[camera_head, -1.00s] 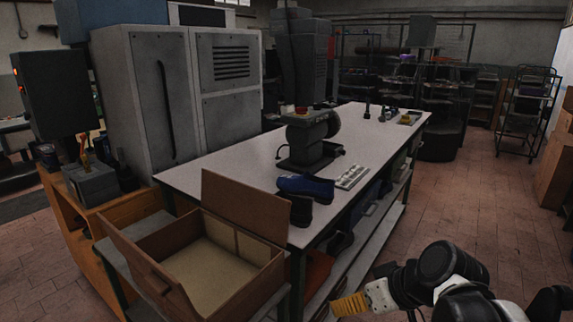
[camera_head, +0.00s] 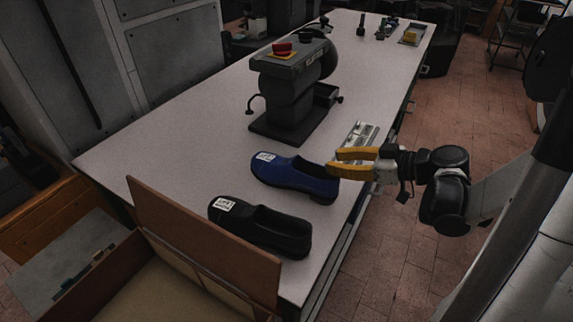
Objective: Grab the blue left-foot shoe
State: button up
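The blue shoe (camera_head: 292,177) lies on the white table, its toe with a white label pointing left and its heel to the right. A black shoe (camera_head: 260,225) lies in front of it, nearer the table's front end, also with a label on its toe. My gripper (camera_head: 332,163) has yellow fingers and reaches in from the right at the heel end of the blue shoe. The fingers look spread with a gap between them and nothing held. I cannot tell whether they touch the shoe.
The table (camera_head: 200,135) carries a dark press machine (camera_head: 290,90) with a red button behind the shoes. A metal plate (camera_head: 362,136) lies behind my gripper.

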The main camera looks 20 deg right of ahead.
aim_at(309, 161)
jog(key=b+x, duration=0.1)
jog(key=x, duration=0.3)
jog(key=b+x, duration=0.1)
jog(key=x, duration=0.3)
jog(key=shift+s+a+f+b, duration=0.1)
jog(key=shift+s+a+b, duration=0.1)
jog(key=shift+s+b, duration=0.15)
jog(key=shift+w+a, duration=0.1)
jog(key=shift+w, duration=0.2)
jog(key=shift+c, duration=0.4)
grip_shut()
